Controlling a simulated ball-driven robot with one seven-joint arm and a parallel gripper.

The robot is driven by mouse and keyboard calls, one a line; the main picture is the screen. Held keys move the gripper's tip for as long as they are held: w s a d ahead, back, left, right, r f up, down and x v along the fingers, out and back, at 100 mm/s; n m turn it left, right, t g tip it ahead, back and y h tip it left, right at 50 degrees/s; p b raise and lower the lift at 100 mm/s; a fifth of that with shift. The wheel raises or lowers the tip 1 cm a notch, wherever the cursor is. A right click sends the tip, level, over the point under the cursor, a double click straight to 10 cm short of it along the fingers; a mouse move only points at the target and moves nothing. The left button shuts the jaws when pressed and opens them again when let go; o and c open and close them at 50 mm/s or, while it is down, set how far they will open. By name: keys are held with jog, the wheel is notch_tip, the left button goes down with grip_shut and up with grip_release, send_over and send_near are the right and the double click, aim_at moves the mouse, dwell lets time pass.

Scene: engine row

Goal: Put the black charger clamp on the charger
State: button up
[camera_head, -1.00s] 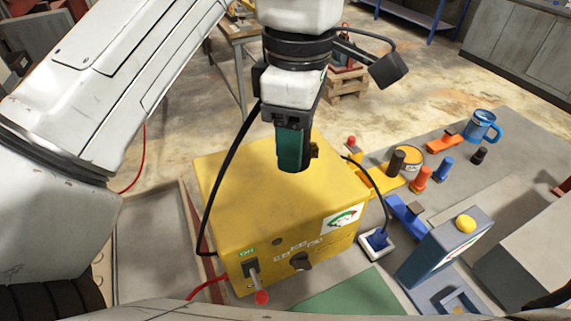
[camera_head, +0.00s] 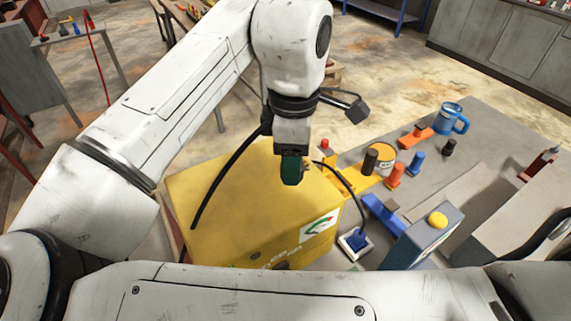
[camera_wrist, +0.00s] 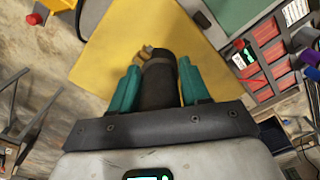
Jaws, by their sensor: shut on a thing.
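The charger is a yellow box (camera_head: 230,200) left of centre in the head view; its front is partly hidden by my own white arm. My gripper (camera_head: 292,178), with green fingers, hangs above the right part of the charger's top. In the wrist view, the fingers (camera_wrist: 155,90) are shut on the black charger clamp (camera_wrist: 158,82), a thick dark cylinder with a brass tip. The yellow charger (camera_wrist: 110,50) lies beyond it. In the head view the clamp is mostly hidden behind the fingers. A black cable runs from near my gripper down to the left over the charger.
Right of the charger, a grey bench holds a black peg (camera_head: 370,161), an orange peg (camera_head: 395,175), a blue peg (camera_head: 415,163) and a blue mug (camera_head: 454,121).

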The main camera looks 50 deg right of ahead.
jog(key=shift+w+d+f, duration=0.3)
jog(key=shift+d+f, duration=0.05)
jog(key=shift+f, duration=0.15)
jog(key=shift+w+d+f, duration=0.25)
jog(key=shift+d+f, duration=0.05)
jog(key=shift+f, duration=0.15)
jog(key=shift+w+d+f+p, duration=0.1)
jog(key=shift+d+f+p, duration=0.05)
jog(key=shift+f, duration=0.8)
jog(key=shift+w+d+f+p, duration=0.1)
jog(key=shift+f+p, duration=0.05)
jog(key=shift+f, duration=0.8)
jog(key=shift+f, duration=0.2)
jog(key=o, duration=1.3)
jog(key=shift+r, duration=0.15)
notch_tip(320, 180, up, 12)
jog(key=shift+r+b, duration=0.1)
jog(key=shift+b, duration=0.4)
